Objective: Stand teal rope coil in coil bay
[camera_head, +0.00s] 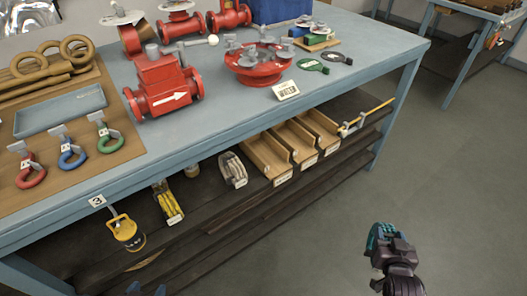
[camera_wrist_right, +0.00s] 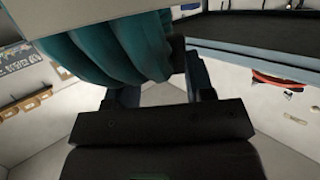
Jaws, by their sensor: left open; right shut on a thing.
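The teal rope coil (camera_head: 375,237) is in my right gripper (camera_head: 388,243), over the open floor right of the bench. In the right wrist view the coil (camera_wrist_right: 115,45) fills the upper left, between the fingers, and its far side is hidden. Three wooden bays (camera_head: 268,158) with small labels stand side by side on the bench's lower shelf; the labels are too small to read, so I cannot tell which is the coil bay. My left gripper (camera_head: 147,289) shows only as two separated fingertips at the bottom edge, open and empty.
The blue bench top (camera_head: 205,125) overhangs the shelf and carries red valves (camera_head: 165,85), a wooden board and shackles. On the shelf (camera_head: 225,215) are a yellow lamp-like item (camera_head: 127,232), yellow straps (camera_head: 167,203) and a pulley block (camera_head: 232,170). The grey floor (camera_head: 430,150) is clear.

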